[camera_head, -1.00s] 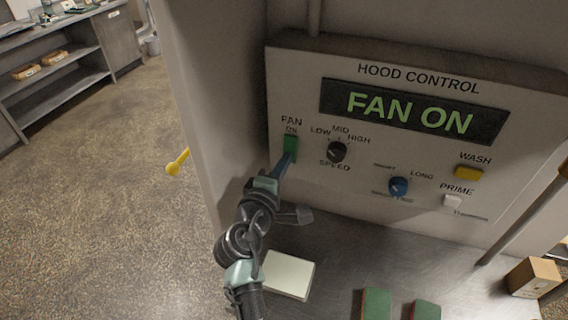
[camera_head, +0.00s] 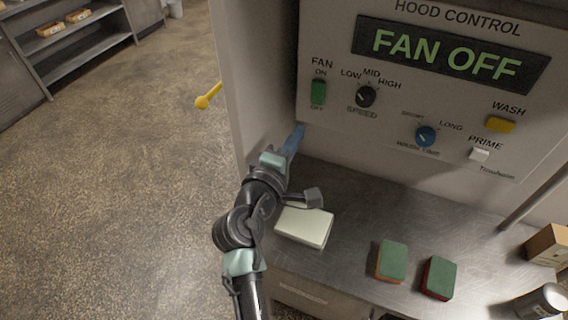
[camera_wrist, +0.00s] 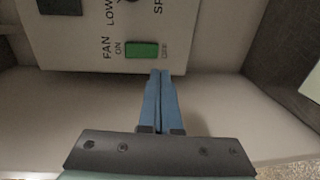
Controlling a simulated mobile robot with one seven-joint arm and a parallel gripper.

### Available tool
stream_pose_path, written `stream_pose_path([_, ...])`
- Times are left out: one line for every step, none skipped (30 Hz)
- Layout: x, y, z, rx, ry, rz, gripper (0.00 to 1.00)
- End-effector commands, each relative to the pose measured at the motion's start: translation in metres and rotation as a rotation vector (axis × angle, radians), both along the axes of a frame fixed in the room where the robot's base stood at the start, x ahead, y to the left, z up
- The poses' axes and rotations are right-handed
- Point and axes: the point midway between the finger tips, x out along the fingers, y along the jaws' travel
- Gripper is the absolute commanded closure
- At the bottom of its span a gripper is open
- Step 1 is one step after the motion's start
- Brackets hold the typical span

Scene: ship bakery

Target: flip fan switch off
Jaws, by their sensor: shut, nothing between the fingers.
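The green fan switch (camera_head: 318,92) is on the left of the hood control panel (camera_head: 400,125), between the labels ON above and OFF below. The panel's display (camera_head: 450,55) reads FAN OFF. The switch also shows in the wrist view (camera_wrist: 142,50), just ahead of the fingertips. My gripper (camera_head: 299,132) has its blue fingers shut and empty. It is below the switch, near the panel's lower left edge, and apart from the switch. In the wrist view the closed fingers (camera_wrist: 161,75) point toward the panel's edge.
A pale block (camera_head: 304,226) and two green-topped sponges (camera_head: 392,260) (camera_head: 439,278) lie on the metal counter. A yellow-ended lever (camera_head: 208,97) sticks out at left.

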Motion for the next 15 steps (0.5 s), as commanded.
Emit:
stream_pose_path([-0.01,0.004,-0.005,0.002,0.0,0.002,1.0])
stream_pose_path([-0.015,0.006,-0.006,0.003,0.0,0.003,1.0])
stream_pose_path([-0.021,0.008,-0.007,0.002,0.0,0.002,1.0])
stream_pose_path([-0.025,0.009,-0.007,0.002,0.002,0.002,1.0])
stream_pose_path([-0.029,0.01,-0.007,0.001,0.001,0.001,1.0])
stream_pose_path([-0.034,0.012,-0.008,0.001,0.001,0.002,1.0])
stream_pose_path([-0.037,0.013,-0.008,0.001,0.0,0.002,1.0])
stream_pose_path([-0.04,0.014,-0.008,0.001,0.0,0.001,1.0])
stream_pose_path([-0.043,0.014,-0.008,0.0,0.0,0.001,1.0])
stream_pose_path([-0.045,0.015,-0.008,0.0,0.0,0.001,1.0])
stream_pose_path([-0.046,0.015,-0.008,0.0,0.0,0.001,1.0])
stream_pose_path([-0.048,0.016,-0.008,-0.001,0.0,0.0,1.0])
stream_pose_path([-0.048,0.016,-0.008,-0.001,0.0,0.0,1.0])
stream_pose_path([-0.049,0.016,-0.007,-0.001,0.0,0.0,1.0])
stream_pose_path([-0.049,0.016,-0.007,-0.001,0.0,0.0,1.0])
